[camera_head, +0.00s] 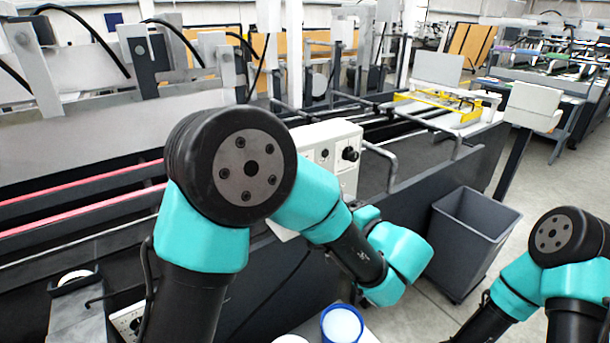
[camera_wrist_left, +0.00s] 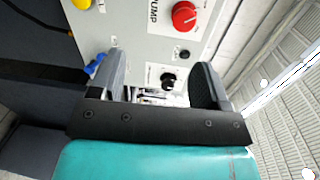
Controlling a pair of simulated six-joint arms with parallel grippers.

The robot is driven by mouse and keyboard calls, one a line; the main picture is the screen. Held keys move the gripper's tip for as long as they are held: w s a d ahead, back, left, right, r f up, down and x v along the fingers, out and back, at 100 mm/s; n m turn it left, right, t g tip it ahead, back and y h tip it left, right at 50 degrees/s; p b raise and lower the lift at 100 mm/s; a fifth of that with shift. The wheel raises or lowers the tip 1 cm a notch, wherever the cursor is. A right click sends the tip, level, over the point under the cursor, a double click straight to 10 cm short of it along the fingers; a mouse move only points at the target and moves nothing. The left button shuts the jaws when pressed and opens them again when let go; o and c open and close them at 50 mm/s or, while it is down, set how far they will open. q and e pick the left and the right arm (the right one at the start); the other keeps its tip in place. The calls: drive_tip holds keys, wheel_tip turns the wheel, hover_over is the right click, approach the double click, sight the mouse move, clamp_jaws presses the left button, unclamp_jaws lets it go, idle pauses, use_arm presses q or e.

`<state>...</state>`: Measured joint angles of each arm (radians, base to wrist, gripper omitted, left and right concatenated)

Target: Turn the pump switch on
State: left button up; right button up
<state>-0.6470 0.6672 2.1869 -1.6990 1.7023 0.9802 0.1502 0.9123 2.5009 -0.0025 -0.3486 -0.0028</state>
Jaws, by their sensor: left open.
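The grey control panel (camera_wrist_left: 220,22) fills the upper middle of the left wrist view. A red knob (camera_wrist_left: 185,15) sits on it beside the printed word PUMP. A small dark button (camera_wrist_left: 184,54) and a black knob (camera_wrist_left: 168,80) are lower on the panel. My left gripper (camera_wrist_left: 160,68) is open, with its fingers apart and the black knob showing between them; I cannot tell whether they touch the panel. In the head view, the panel (camera_head: 337,133) is partly hidden by my left arm, and my left gripper cannot be made out. My right gripper is out of view.
A grey bin (camera_head: 472,235) stands on the floor right of the machine. A blue-rimmed container (camera_head: 342,325) is at the bottom centre. Metal rails (camera_head: 410,130) and a yellow part (camera_head: 440,104) lie behind the panel. In the wrist view, a yellow button (camera_wrist_left: 82,4) shows at top left.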

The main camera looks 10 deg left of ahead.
use_arm(q)
drive_tip(key=r, duration=0.1)
drive_tip(key=d+r+t, duration=0.1)
drive_tip(key=r, duration=0.1)
drive_tip(key=shift+s+d+n+y, duration=0.25)
drive_tip(key=shift+d+n+y, duration=0.05)
drive_tip(key=shift+d, duration=0.05)
drive_tip(key=x, duration=1.7)
drive_tip(key=shift+w+a+r, duration=0.1)
drive_tip(key=shift+w+a, duration=0.1)
drive_tip(key=shift+w, duration=0.05)
drive_tip(key=c, duration=0.9)
